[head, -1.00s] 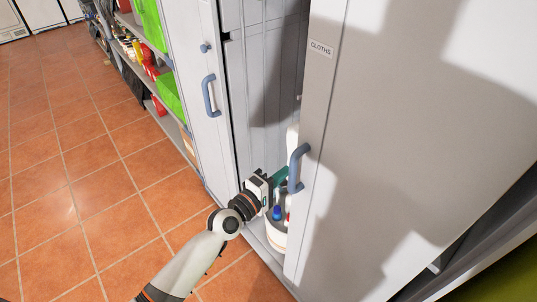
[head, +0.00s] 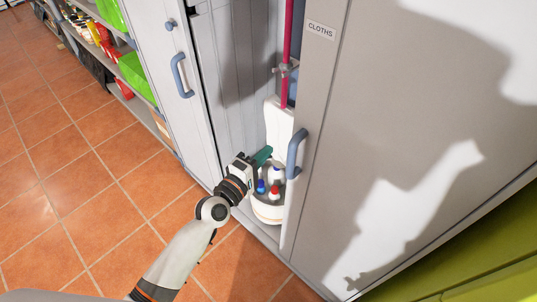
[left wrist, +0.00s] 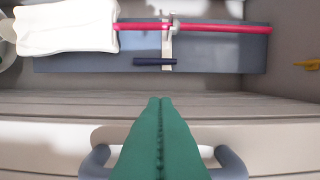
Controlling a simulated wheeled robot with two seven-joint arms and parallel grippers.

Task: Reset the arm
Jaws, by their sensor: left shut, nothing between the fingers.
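My left gripper (head: 262,156) has teal fingers, pressed together and empty, at the opening of a grey cabinet. It is left of the blue-grey handle (head: 295,154) on the door labelled CLOTHS (head: 400,130). In the left wrist view the shut fingers (left wrist: 160,102) point toward the cabinet inside. Parts of a blue-grey handle (left wrist: 230,162) show on both sides of them, its middle hidden; I cannot tell whether they touch. My right gripper is not in view.
Inside the cabinet stand a white bucket (head: 268,212) with several bottles and a red pole (head: 287,45) in a clip. Another closed-looking door (head: 178,90) and stocked shelves (head: 130,75) are to the left. Tiled floor (head: 80,190) is clear at left.

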